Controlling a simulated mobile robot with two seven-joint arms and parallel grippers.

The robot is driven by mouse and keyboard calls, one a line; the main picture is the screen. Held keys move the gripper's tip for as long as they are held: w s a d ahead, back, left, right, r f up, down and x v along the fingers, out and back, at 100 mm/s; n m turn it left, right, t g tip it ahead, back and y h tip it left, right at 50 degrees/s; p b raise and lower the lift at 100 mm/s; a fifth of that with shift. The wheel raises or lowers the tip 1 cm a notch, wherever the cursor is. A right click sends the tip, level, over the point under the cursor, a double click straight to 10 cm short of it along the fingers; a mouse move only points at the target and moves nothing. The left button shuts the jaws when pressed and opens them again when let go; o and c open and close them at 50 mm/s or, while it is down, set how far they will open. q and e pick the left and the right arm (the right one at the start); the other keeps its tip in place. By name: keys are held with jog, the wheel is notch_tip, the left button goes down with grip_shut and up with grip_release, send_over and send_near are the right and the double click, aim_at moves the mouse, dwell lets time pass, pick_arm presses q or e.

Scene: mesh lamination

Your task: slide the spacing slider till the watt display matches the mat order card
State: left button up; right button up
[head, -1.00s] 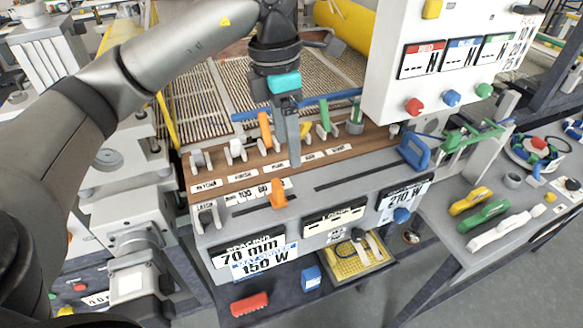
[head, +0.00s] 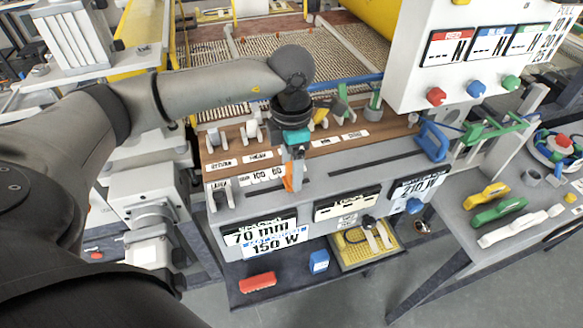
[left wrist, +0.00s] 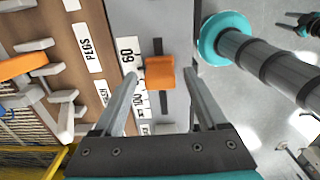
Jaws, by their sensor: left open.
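My left gripper (head: 293,178) is open over the front panel. Its two fingers (left wrist: 161,72) stand on either side of the orange slider knob in the left wrist view, with gaps on both sides. The orange slider knob (left wrist: 160,73) sits in a dark slot near the "60" label; in the head view the knob (head: 288,183) is partly hidden by the gripper. The display (head: 260,231) on the panel's front left reads 70 mm, and 150 W below it. A card (head: 419,185) at the front right reads 210 W; its heading is too blurred to read.
A blue handle (head: 432,141) stands at the panel's right end. Several pegs and levers line the brown strip (head: 345,143) behind the slot. A red block (head: 258,282), a blue block (head: 319,261) and a yellow tray (head: 350,262) lie below the panel.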

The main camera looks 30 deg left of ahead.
pick_arm(q)
jog(key=shift+f, duration=0.65)
grip_shut()
dwell(1.0)
